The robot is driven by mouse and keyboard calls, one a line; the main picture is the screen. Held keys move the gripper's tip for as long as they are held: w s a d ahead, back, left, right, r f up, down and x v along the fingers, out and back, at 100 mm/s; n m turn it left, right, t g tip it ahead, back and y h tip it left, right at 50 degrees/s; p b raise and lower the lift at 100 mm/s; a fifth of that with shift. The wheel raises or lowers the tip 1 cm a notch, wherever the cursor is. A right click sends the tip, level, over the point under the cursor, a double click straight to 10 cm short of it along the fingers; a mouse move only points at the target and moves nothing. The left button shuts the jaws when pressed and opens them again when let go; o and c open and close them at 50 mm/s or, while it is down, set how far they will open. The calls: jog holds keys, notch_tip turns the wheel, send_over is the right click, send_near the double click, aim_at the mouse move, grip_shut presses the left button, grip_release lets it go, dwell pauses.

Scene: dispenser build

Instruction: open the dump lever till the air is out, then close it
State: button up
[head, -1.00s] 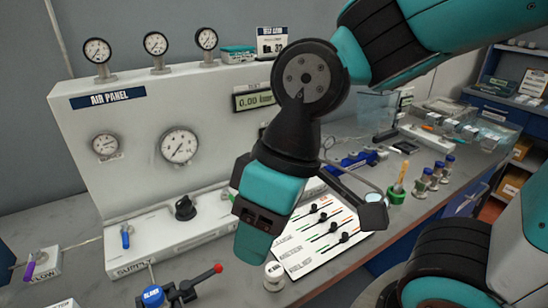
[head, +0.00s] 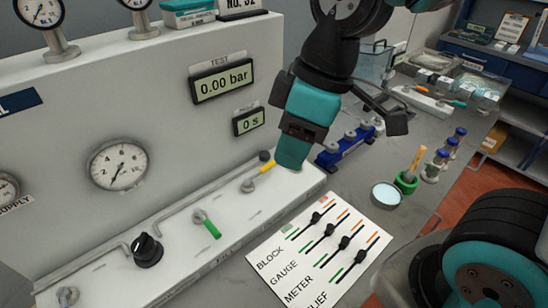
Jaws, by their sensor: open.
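A yellow-handled lever (head: 258,178) and a green-handled lever (head: 208,225) sit on the white pipe ledge (head: 175,250) of the air panel. I cannot read a label that shows which one is the dump lever. The test display (head: 221,81) reads 0.00 bar, and a smaller display below it (head: 248,121) reads 0 s. My gripper (head: 294,150) is open and points down, with its teal tip just right of the yellow handle in the picture. It seems to hold nothing, and I cannot tell whether it touches the lever.
A black knob (head: 147,250) and a round gauge (head: 119,165) are on the panel's left. A white card (head: 318,250) with printed black levers lies on the bench in front. A blue fixture (head: 345,148), a small round dish (head: 386,196) and several bottles stand to the right.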

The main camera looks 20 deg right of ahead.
jog(key=w+d+f+n+t+h+b, duration=0.1)
jog(key=w+d+f+n+h+b, duration=0.2)
jog(key=w+n, duration=1)
jog(key=m+p, duration=0.2)
jog(key=p, duration=0.2)
send_near(265, 167)
jog(key=f, duration=0.3)
jog(key=w+f, duration=0.1)
jog(key=f, duration=0.5)
jog(key=shift+w+a, duration=0.1)
jog(key=shift+w, duration=0.15)
jog(key=shift+r, duration=0.1)
grip_shut()
